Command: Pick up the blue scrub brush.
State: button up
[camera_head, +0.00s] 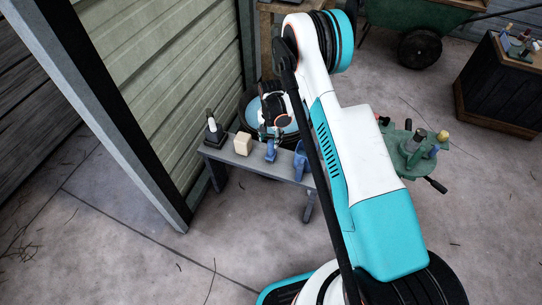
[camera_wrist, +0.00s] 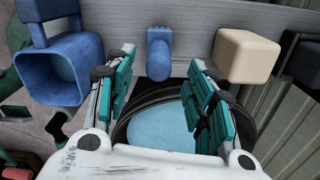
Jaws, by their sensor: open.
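The blue scrub brush (camera_wrist: 158,54) appears to be the rounded blue piece on the grey bench, seen nearly end-on in the wrist view. In the head view, the brush (camera_head: 271,152) stands between a beige block and a blue scoop. My gripper (camera_wrist: 161,62) is open and empty, its teal-padded fingers apart to the left and right of the brush in the picture. No contact shows, and I cannot tell the exact gap in depth. In the head view my gripper (camera_head: 270,133) is just above and behind the brush, partly covering its top.
The blue scoop (camera_wrist: 55,68) and beige block (camera_wrist: 246,55) flank the brush on the grey bench (camera_head: 240,160). A bucket with a light-blue inside (camera_wrist: 160,132) lies below my fingers. A corrugated wall (camera_head: 185,80) stands behind.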

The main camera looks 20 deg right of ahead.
aim_at(271, 141)
jog(key=shift+d+f+b, duration=0.15)
jog(key=shift+f+b, duration=1.3)
jog(key=shift+f, duration=1.25)
jog(key=shift+r, duration=0.1)
jog(key=shift+c, duration=0.4)
grip_shut()
